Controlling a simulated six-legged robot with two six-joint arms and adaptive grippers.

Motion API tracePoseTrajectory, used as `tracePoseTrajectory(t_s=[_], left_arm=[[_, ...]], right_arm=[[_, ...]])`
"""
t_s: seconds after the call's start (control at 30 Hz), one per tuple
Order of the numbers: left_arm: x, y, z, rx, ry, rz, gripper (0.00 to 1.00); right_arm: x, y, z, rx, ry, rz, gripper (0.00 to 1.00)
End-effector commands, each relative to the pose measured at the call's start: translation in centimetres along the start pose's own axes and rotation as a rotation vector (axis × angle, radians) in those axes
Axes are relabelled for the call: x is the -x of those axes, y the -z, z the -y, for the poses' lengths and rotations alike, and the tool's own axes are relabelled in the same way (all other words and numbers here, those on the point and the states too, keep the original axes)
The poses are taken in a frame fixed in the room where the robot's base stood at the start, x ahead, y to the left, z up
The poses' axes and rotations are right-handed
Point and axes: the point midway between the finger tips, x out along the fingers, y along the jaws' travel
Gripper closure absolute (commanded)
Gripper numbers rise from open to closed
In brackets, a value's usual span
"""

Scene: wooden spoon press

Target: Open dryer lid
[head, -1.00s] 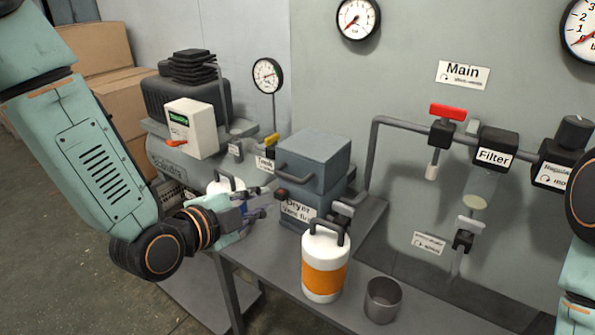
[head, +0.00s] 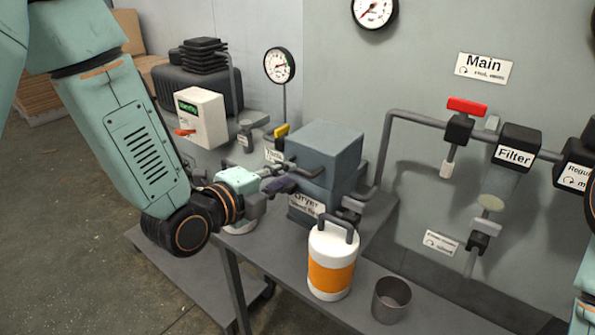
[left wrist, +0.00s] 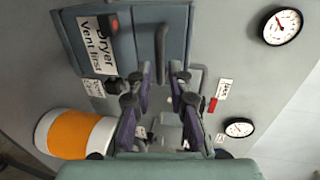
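The dryer is a blue-grey box with a closed square lid (head: 328,148) on a labelled body (head: 306,207), standing on the bench in the head view. In the left wrist view the lid's bar handle (left wrist: 160,48) sticks out from the lid. My left gripper (head: 288,176) is in front of the dryer with its fingers towards the handle. In the left wrist view my left gripper (left wrist: 161,75) is open, its fingertips on either side of the handle's line. I cannot tell whether they touch it. My right gripper is out of view.
A white canister with an orange band (head: 331,265) and a grey cup (head: 391,299) stand on the bench in front of the dryer. A compressor (head: 200,92) is behind left. Pipes and the filter (head: 515,148) are on the right wall.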

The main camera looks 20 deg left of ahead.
Motion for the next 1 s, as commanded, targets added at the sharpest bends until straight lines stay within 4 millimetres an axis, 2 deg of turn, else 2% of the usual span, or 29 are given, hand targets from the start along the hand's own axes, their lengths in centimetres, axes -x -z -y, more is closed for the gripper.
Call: tracePoseTrajectory(t_s=[0.2,0.4,0.73,0.93,1.0], left_arm=[[-3.1,0.1,-0.1,-0.004,0.0,-0.002,0.81],[-4.8,0.0,0.0,0.0,0.0,0.0,0.81],[-5.0,0.0,0.0,0.002,0.0,0.0,0.81],[-5.0,0.0,0.0,0.002,0.0,0.0,0.98],[-5.0,0.0,0.0,0.002,-0.001,-0.001,1.0]], right_arm=[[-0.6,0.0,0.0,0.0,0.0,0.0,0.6],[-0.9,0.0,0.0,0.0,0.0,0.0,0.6],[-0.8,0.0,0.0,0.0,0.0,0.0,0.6],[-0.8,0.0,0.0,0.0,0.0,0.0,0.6],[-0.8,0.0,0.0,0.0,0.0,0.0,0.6]])
